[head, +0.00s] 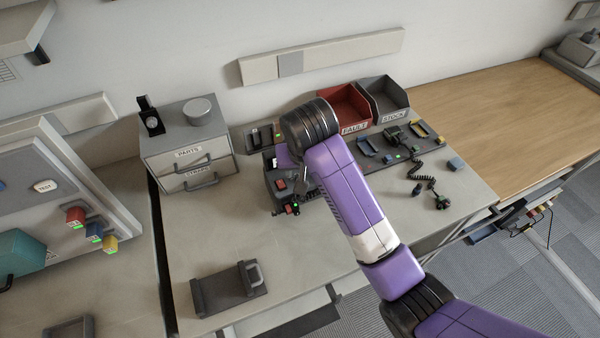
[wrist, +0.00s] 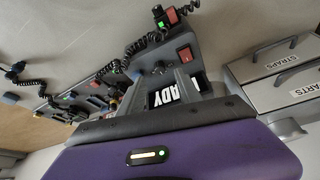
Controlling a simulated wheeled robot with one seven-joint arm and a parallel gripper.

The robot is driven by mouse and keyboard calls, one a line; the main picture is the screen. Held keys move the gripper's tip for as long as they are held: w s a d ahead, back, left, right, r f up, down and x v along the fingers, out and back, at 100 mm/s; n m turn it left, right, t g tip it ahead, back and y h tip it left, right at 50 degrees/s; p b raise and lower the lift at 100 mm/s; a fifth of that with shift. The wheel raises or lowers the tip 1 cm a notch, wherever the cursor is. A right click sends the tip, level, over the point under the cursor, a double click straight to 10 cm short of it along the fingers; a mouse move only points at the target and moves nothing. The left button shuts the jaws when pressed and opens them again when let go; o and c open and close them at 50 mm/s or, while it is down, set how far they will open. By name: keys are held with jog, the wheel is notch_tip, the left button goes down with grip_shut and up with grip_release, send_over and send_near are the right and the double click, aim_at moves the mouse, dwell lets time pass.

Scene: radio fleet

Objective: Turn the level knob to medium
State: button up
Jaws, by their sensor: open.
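The grey radio panel (wrist: 207,52) is partly in the wrist view, with a red rocker switch (wrist: 185,53) and a small dark knob-like part (wrist: 159,68). I cannot tell whether that part is the level knob, and no setting can be read. A sign ending in "ADY" (wrist: 166,94) is partly covered. My gripper (wrist: 170,86) is open at the panel; its purple body hides much of the panel. No held thing shows. In the head view my arm covers the panel's middle, and the red switch (head: 281,184) shows just left of it.
A grey drawer unit (head: 187,165) stands left of the panel. The FAULT bin (head: 345,108) and STOCK bin (head: 386,100) are behind it. Handsets with coiled cords (head: 424,178) lie to the right. A grey handled block (head: 228,288) sits at the front left. The wooden bench (head: 500,105) is mostly clear.

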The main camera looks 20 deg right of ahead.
jog(key=shift+v, duration=1.65)
jog(key=w+a+r+n+t+y, duration=0.2)
jog(key=w+a+r+t, duration=0.1)
jog(key=w+r+t, duration=0.35)
jog(key=s+d+f+t, duration=0.1)
jog(key=s+d+t, duration=0.1)
jog(key=s, duration=2.1)
jog(key=s+d+f+n+t, duration=0.1)
jog(key=s+d+f+t, duration=0.1)
jog(key=s, duration=2.1)
jog(key=shift+s+h, duration=0.25)
jog(key=shift+h, duration=0.15)
